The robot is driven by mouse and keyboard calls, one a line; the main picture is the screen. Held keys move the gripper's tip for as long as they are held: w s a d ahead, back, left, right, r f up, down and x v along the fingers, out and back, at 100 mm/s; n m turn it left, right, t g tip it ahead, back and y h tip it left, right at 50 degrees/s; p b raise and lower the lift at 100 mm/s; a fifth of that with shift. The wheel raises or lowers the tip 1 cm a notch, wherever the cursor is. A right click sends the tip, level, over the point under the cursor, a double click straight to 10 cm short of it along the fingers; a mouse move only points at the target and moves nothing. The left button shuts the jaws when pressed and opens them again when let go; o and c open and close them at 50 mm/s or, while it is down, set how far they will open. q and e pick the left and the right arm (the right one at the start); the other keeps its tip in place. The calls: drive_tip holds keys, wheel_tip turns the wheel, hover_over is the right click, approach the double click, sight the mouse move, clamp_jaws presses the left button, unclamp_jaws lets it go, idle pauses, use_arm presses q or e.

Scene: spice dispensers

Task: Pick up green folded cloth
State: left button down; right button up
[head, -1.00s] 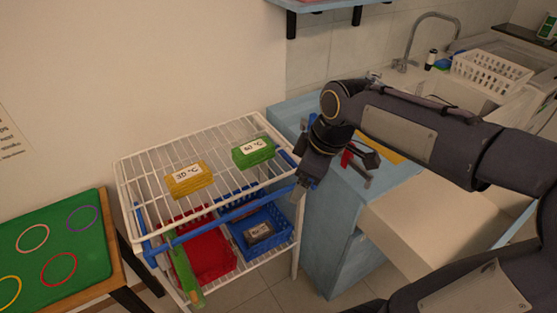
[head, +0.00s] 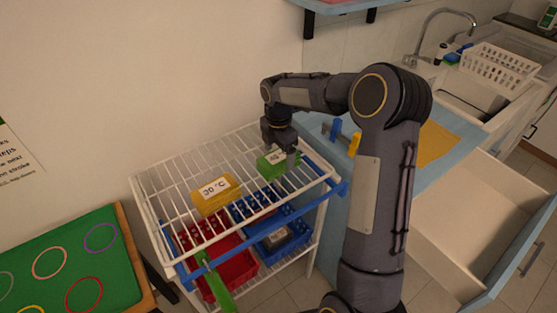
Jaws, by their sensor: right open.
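The green folded cloth (head: 270,168) with a white temperature label lies on the top wire shelf of the white rack (head: 150,198), near its right side. My right gripper (head: 283,148) points down just above and behind the cloth, at its upper right edge. It is open, but its fingertips are partly hidden, so I cannot tell whether they touch the cloth. My left gripper is out of view.
A yellow folded cloth (head: 214,194) marked 30 °C lies on the same shelf to the left. Red (head: 232,262) and blue (head: 285,243) baskets sit below. An open drawer (head: 470,215) is at right. The shelf's left part is bare.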

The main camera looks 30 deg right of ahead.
wheel_tip(320, 180, down, 2)
drive_tip(key=shift+f, duration=0.1)
drive_tip(key=c, duration=1.1)
drive_tip(key=shift+r, duration=0.2)
